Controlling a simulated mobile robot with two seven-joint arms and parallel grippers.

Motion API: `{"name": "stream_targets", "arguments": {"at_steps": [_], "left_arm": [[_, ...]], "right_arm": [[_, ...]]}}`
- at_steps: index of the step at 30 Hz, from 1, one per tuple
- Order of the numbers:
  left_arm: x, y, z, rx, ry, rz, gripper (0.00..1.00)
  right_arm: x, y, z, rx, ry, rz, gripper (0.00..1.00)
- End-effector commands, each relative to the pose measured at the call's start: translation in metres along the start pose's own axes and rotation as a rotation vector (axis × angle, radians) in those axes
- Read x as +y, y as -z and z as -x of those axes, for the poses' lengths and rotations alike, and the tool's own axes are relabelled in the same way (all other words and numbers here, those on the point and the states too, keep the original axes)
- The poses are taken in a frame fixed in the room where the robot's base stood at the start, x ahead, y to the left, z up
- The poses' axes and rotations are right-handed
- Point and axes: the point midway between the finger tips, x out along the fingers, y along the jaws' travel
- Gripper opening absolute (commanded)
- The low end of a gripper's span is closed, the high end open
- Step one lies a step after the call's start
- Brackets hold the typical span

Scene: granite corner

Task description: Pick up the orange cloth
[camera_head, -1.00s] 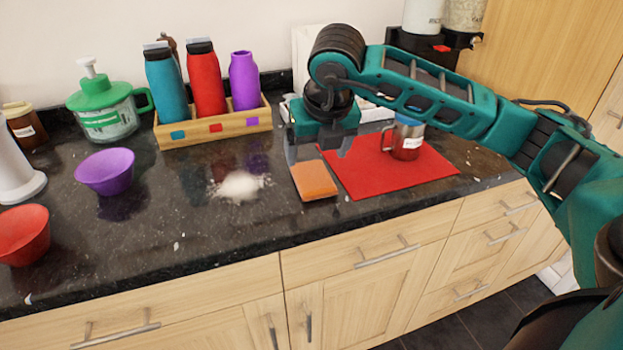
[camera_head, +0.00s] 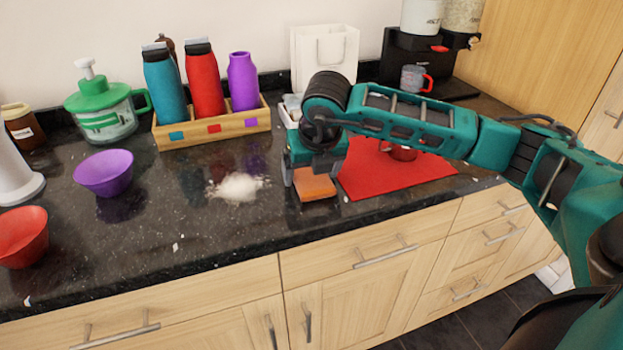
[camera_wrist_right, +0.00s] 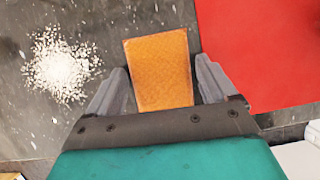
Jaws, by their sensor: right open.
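The orange cloth (camera_head: 315,186) is a flat, folded piece on the dark granite counter, near its front edge and beside the red mat. It also shows in the right wrist view (camera_wrist_right: 158,66), lying between my open fingers. My right gripper (camera_head: 314,178) is open and low over the cloth, with a finger on either side of it. My gripper hides the cloth's far part in the head view. My left gripper is not in view.
A pile of white powder (camera_head: 238,187) lies left of the cloth. The red mat (camera_head: 385,183) lies to the right, with a red mug (camera_head: 403,153) partly hidden by my arm. A wooden rack (camera_head: 212,128) of bottles stands behind. Purple (camera_head: 104,172) and red (camera_head: 23,236) bowls are at left.

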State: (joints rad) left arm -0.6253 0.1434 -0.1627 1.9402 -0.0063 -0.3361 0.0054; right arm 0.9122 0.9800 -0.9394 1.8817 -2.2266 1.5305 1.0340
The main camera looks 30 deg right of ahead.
Motion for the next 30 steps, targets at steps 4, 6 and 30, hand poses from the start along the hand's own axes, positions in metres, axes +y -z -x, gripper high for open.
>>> {"name": "stream_targets", "arguments": {"at_steps": [4,6,30], "left_arm": [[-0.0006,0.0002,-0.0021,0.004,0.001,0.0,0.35],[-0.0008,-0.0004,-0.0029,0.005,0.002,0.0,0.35],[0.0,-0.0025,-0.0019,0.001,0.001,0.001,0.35]], "right_arm": [[0.0002,0.0005,-0.0011,0.0,-0.001,0.0,0.85],[0.0002,0.0009,-0.0018,0.0,-0.001,0.0,0.85],[0.0001,0.0007,-0.0014,0.0,0.0,0.0,0.42]]}}
